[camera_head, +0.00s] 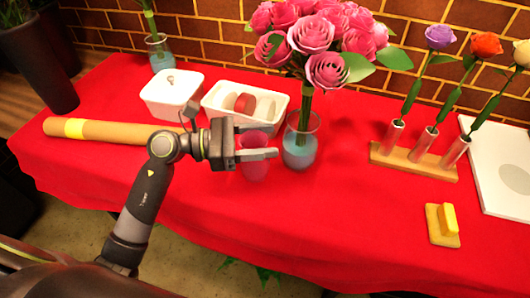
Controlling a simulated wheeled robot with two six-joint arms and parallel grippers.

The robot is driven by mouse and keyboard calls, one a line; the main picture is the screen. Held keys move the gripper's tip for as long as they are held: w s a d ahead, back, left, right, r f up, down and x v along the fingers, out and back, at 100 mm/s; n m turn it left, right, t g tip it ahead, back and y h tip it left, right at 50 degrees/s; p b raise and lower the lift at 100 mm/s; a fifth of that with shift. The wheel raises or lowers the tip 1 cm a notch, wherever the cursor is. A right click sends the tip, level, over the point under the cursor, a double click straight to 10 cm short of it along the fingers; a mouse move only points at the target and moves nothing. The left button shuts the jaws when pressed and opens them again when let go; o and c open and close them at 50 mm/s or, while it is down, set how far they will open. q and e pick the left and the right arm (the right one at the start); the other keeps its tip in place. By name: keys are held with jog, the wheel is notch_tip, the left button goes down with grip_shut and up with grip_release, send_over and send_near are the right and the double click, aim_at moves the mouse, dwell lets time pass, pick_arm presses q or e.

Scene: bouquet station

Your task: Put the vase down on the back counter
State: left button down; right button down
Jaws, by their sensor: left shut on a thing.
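My left gripper (268,143) reaches in from the left over the red-covered table. Just right of the fingertips stands a clear glass vase (300,152) with bluish water and a bouquet of pink roses (315,40). No separate back counter can be made out; the red table (340,215) runs back to a brick wall. My right gripper is not in view.
A cardboard-coloured roll (95,130) lies left. Right are a wooden flower stand (415,160), a yellow block (443,225) and a white board (500,180). The front middle is clear.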

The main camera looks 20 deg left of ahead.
pick_arm(q)
jog(key=shift+f, duration=2)
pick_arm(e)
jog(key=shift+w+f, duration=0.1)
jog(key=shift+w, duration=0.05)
pick_arm(q)
jog(key=shift+f+b, duration=0.1)
jog(key=shift+b, duration=0.2)
jog(key=c, duration=0.6)
grip_release()
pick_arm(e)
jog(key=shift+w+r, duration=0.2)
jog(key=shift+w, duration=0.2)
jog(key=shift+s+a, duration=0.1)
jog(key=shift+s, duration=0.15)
